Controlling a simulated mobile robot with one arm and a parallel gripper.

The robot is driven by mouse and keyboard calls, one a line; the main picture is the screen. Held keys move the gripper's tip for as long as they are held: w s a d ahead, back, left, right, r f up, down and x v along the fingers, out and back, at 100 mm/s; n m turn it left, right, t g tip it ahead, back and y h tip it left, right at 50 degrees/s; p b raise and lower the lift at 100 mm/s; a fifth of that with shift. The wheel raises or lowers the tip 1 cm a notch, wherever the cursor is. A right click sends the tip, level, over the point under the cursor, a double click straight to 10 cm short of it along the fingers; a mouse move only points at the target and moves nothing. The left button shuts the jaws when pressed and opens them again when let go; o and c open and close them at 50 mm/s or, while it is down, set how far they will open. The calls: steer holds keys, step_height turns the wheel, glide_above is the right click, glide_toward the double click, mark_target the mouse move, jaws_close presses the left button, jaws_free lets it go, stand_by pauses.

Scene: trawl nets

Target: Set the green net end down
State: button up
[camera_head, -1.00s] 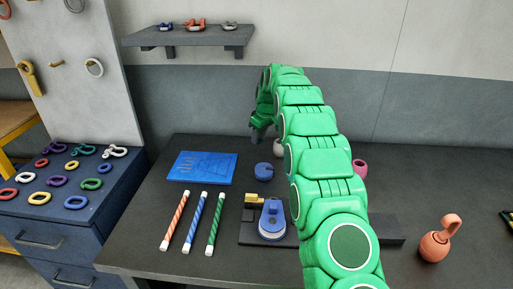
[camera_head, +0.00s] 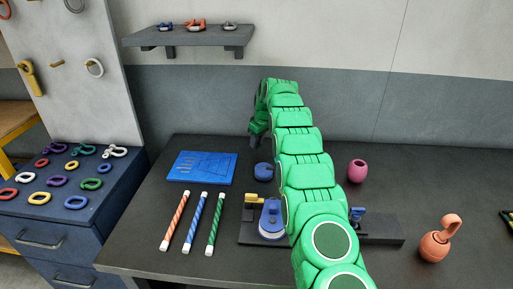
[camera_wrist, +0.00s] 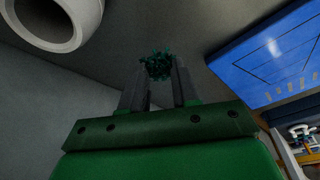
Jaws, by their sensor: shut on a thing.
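The green net end (camera_wrist: 158,65) is a small dark green, tangled tuft in the wrist view. It sits between the two dark fingertips of my gripper (camera_wrist: 160,72), which is shut on it. In the head view my gripper (camera_head: 254,141) is at the back of the dark table (camera_head: 190,148), behind the blue round pot and right of the blue sheet. My green arm hides much of the middle of the table. The net end cannot be made out in the head view, and I cannot tell whether it touches the table.
A blue sheet (camera_head: 202,167) and a blue round pot (camera_head: 264,172) lie near my gripper. Striped orange, blue and green rods (camera_head: 216,224) lie in front. A pink vase (camera_head: 357,171) and a terracotta jug (camera_head: 433,246) stand right. The back right tabletop is clear.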

steer(key=shift+w+f, duration=0.15)
steer(key=shift+f, duration=1.65)
steer(key=o, duration=1)
steer(key=shift+o, duration=0.2)
steer(key=shift+r, duration=0.15)
